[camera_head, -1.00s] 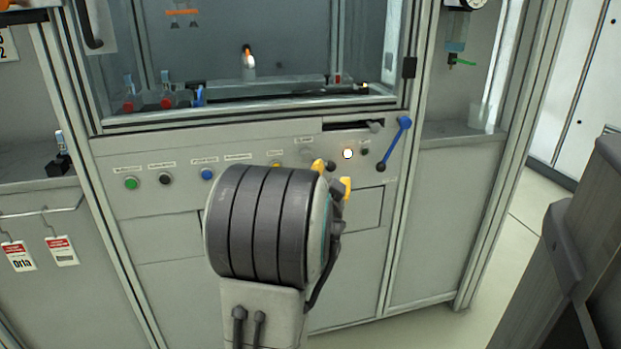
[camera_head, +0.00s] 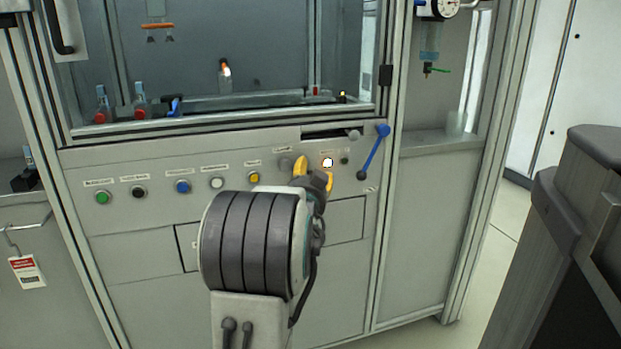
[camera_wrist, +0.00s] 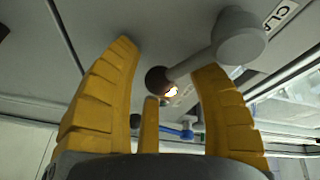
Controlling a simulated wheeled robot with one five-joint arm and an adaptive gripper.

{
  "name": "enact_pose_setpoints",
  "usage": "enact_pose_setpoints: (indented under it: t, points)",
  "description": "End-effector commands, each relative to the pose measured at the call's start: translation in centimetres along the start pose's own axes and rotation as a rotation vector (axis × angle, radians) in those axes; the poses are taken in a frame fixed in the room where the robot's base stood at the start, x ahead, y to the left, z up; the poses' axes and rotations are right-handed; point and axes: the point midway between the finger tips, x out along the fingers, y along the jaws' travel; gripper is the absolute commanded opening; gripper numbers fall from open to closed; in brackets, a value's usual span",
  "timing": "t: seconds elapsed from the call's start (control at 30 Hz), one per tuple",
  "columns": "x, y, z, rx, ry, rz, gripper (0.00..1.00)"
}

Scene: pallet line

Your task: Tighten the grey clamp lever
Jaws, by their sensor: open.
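The grey clamp lever (camera_wrist: 200,63) fills the upper right of the wrist view, with a round hub, a short arm and a dark knob. Its hub (camera_head: 285,164) shows in the head view under a small label, partly hidden by my gripper. My gripper (camera_wrist: 165,58) has its yellow fingers spread. The knob appears between the fingertips, and the lever's arm crosses by the right fingertip. I cannot tell whether they touch. In the head view my gripper (camera_head: 315,171) is close to the panel, just right of the hub.
A blue lever (camera_head: 374,152) stands right of a lit white button (camera_head: 328,162). Several buttons, among them a yellow one (camera_head: 254,177) and a blue one (camera_head: 182,186), line the panel to the left. A dark structure (camera_head: 575,230) stands at the right. Glazing is above.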

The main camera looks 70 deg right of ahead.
Motion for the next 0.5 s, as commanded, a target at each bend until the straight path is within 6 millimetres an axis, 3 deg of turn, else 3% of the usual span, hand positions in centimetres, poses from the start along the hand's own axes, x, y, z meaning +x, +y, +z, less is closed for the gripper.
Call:
enact_pose_setpoints:
  t: [0.3,0.5]
  points:
    - [0.05,-0.02,-0.01,0.000,0.000,0.000,0.52]
    - [0.04,-0.02,-0.01,0.000,0.000,0.000,0.34]
